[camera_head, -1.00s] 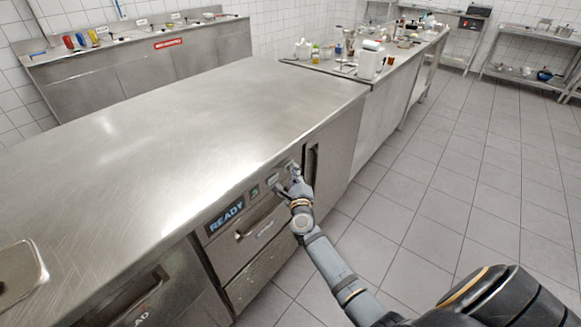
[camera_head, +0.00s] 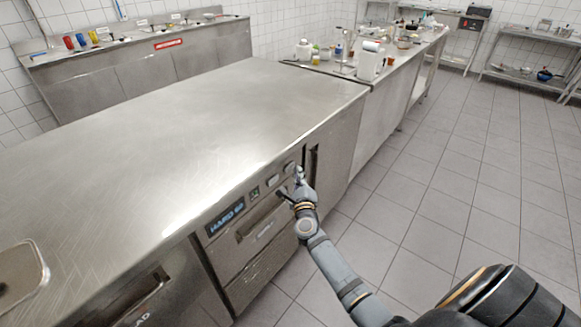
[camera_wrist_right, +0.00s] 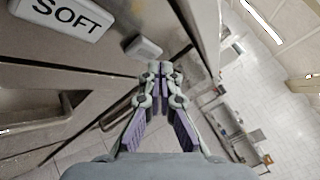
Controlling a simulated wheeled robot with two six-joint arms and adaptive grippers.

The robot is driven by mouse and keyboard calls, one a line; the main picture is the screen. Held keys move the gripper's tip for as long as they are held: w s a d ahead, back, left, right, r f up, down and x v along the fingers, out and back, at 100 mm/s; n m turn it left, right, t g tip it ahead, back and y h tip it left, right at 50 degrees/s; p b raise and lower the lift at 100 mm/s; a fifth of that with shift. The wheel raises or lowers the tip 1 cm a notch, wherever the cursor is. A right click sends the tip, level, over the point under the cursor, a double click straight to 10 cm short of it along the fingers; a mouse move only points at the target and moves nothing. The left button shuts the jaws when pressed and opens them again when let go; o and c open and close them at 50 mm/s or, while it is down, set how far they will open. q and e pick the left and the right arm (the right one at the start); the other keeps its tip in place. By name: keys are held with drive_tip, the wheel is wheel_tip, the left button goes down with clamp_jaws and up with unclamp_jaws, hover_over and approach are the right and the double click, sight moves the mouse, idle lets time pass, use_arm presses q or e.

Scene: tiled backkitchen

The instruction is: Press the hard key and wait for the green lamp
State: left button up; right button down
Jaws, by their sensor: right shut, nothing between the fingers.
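The control panel on the counter front has a lit display (camera_head: 225,217) that seems to read "HARD" and more characters I cannot make out. Right of it are a small panel with a green mark (camera_head: 254,192), one pale key (camera_head: 273,180) and another pale key (camera_head: 289,167). In the right wrist view one key reads SOFT (camera_wrist_right: 68,16); the other key (camera_wrist_right: 144,47), its label unreadable, is just beyond my fingertips. My right gripper (camera_head: 299,176) is shut and empty beside that key; contact cannot be told. It also shows in the wrist view (camera_wrist_right: 161,68). My left gripper is out of view.
Drawers with handles (camera_head: 262,228) lie below the panel. The steel counter top (camera_head: 190,130) is mostly bare. A side table (camera_head: 345,72) holds bottles and other items. The tiled floor (camera_head: 440,190) on the right is clear.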

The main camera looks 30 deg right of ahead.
drive_tip(key=shift+s, duration=0.1)
drive_tip(key=s, duration=0.1)
drive_tip(key=s+d, duration=0.1)
drive_tip(key=s, duration=0.1)
drive_tip(key=s+d+p, duration=0.1)
drive_tip(key=shift+s, duration=0.3)
idle(0.9)
drive_tip(key=s+a+f+n+g+y+p, duration=0.2)
drive_tip(key=s+f+n, duration=0.3)
drive_tip(key=f, duration=0.4)
drive_tip(key=s+a+f+n+g+y+p, duration=0.1)
drive_tip(key=s+a+f+n+g+y, duration=0.1)
drive_tip(key=s+f+n, duration=0.4)
drive_tip(key=s+a+f+n+g+y+p, duration=0.2)
drive_tip(key=f+n, duration=0.4)
drive_tip(key=f, duration=0.5)
drive_tip(key=s+a+f+n+g+p, duration=0.1)
drive_tip(key=s+f+n+g, duration=0.2)
drive_tip(key=s, duration=0.8)
drive_tip(key=s+a+f+n+g+p, duration=0.1)
drive_tip(key=s+f+n+g, duration=0.2)
drive_tip(key=s, duration=0.9)
drive_tip(key=s+a+f+n+g+p, duration=0.1)
drive_tip(key=s+f+n+g, duration=0.3)
drive_tip(key=s+f+n, duration=0.4)
drive_tip(key=s+f, duration=0.1)
drive_tip(key=s, duration=0.2)
drive_tip(key=shift+s+y, duration=0.15)
drive_tip(key=shift+y, duration=0.15)
